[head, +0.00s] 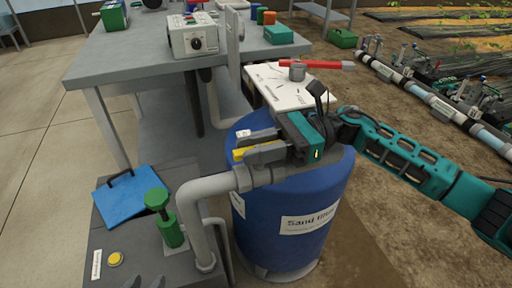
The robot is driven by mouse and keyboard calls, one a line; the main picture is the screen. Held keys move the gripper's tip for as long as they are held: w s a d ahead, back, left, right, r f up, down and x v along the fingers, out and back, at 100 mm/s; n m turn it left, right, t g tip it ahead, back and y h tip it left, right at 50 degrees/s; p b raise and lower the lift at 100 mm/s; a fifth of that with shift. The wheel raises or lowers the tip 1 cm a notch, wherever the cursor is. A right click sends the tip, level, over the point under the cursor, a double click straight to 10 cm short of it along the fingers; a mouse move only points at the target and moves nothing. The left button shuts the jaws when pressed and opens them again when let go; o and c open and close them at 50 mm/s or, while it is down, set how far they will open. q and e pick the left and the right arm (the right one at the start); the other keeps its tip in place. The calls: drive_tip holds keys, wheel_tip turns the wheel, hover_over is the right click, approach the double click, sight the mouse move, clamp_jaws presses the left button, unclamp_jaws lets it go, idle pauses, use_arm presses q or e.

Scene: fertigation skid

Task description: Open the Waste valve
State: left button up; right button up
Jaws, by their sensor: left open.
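A yellow part (239,154), which looks like a lever end, shows above the grey pipe (208,187) at the shoulder of the blue tank (300,242). My right gripper (248,148) comes in from the right and its grey fingers are at this yellow part. The fingers hide most of it, and I cannot tell whether they grip it. No readable Waste label shows. My left gripper is not in view.
A grey table (140,48) with a control box (193,38) stands behind. A green pump-like part (168,225), a blue lid (133,195) and a yellow button (115,259) are at the lower left. Bare soil lies to the right.

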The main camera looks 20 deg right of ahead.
drive_tip(key=shift+o, duration=1.4)
drive_tip(key=shift+f, duration=0.25)
use_arm(q)
drive_tip(key=shift+a+f, duration=0.1)
drive_tip(key=shift+f, duration=0.1)
use_arm(e)
drive_tip(key=shift+o, duration=0.3)
drive_tip(key=shift+r, duration=0.1)
drive_tip(key=shift+d, duration=0.25)
drive_tip(key=d, duration=0.8)
drive_tip(key=w+d, duration=0.1)
drive_tip(key=d, duration=0.3)
drive_tip(key=shift+d, duration=0.25)
